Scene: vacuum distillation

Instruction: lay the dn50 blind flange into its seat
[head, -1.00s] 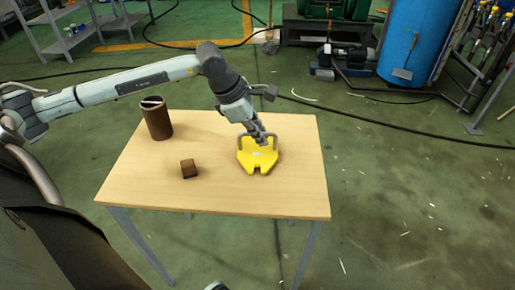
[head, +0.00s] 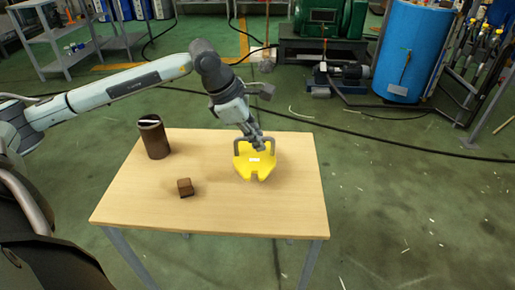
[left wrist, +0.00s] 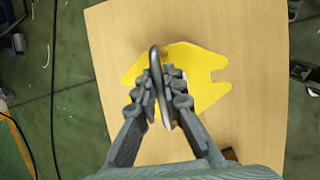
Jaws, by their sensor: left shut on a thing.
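A yellow plate (head: 257,166) with a notch in its edge and a grey bar handle is over the right part of the wooden table. I take it for the blind flange, but I see no label I can read. My left gripper (head: 258,148) is shut on the grey handle, above the plate. In the left wrist view both fingers (left wrist: 160,85) close on the grey bar, and the yellow plate (left wrist: 205,95) shows behind them. The plate looks slightly raised and tilted; the gap below it is hard to judge. I cannot make out a seat. My right gripper is not in view.
A dark brown cylinder (head: 153,138) stands at the table's back left. A small brown block (head: 185,187) lies left of the plate. The rest of the tabletop (head: 225,212) is clear. A blue tank (head: 412,50) and a pump (head: 343,77) stand on the floor beyond.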

